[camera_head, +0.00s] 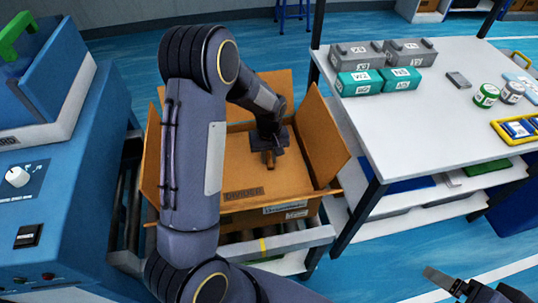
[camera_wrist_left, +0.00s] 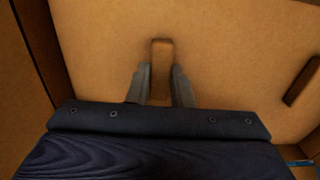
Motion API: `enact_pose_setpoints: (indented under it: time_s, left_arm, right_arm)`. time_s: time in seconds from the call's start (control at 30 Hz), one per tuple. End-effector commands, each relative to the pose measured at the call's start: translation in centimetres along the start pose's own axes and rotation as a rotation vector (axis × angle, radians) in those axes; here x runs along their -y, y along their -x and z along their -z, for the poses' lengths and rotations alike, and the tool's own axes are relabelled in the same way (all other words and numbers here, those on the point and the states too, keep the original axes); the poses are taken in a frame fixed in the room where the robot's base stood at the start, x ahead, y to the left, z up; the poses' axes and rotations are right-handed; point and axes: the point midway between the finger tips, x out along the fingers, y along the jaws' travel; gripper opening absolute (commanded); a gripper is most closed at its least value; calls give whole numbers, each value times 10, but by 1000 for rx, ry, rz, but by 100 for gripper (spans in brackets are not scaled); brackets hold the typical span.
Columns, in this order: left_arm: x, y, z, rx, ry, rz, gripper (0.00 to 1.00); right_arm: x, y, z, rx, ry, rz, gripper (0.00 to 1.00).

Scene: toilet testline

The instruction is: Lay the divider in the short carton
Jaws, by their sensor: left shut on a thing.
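The short carton (camera_head: 328,150) stands open with its brown flaps spread. The divider (camera_head: 238,165), a flat brown board with printed lettering near its front edge, lies roughly level inside the carton walls. I cannot tell whether it rests on what is below. My left gripper (camera_head: 268,157) reaches down into the carton and is shut on the divider's small upright tab. In the left wrist view the fingers (camera_wrist_left: 160,88) stand on both sides of the tab, above the divider's face (camera_wrist_left: 100,50). My right gripper (camera_head: 440,277) is at the bottom right, apart from the carton; its jaw opening is unclear.
The carton is on a roller conveyor (camera_head: 290,240). A blue machine (camera_head: 60,190) stands on the left. A white table (camera_head: 440,120) on the right carries grey boxes (camera_head: 410,50), teal boxes (camera_head: 360,82), jars (camera_head: 486,95) and a yellow-rimmed tray (camera_head: 500,133).

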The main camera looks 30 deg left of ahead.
Motion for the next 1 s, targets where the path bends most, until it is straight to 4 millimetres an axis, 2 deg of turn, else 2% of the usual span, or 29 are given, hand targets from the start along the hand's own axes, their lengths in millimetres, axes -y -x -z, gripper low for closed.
enact_pose_setpoints:
  time_s: [0.47, 0.5, 0.67, 1.0]
  left_arm:
    - [0, -5, 0, 0, 0, 0, 0]
    - [0, -5, 0, 0, 0, 0, 23]
    - [0, -5, 0, 0, 0, 0, 44]
    - [0, 0, 0, -1, 0, -1, 45]
  right_arm:
    - [-2, -4, -2, 0, 0, 0, 87]
    - [-2, -4, -2, 0, 0, 0, 87]
    - [-2, -4, -2, 0, 0, 0, 87]
    - [-2, -3, -2, 0, 0, 0, 87]
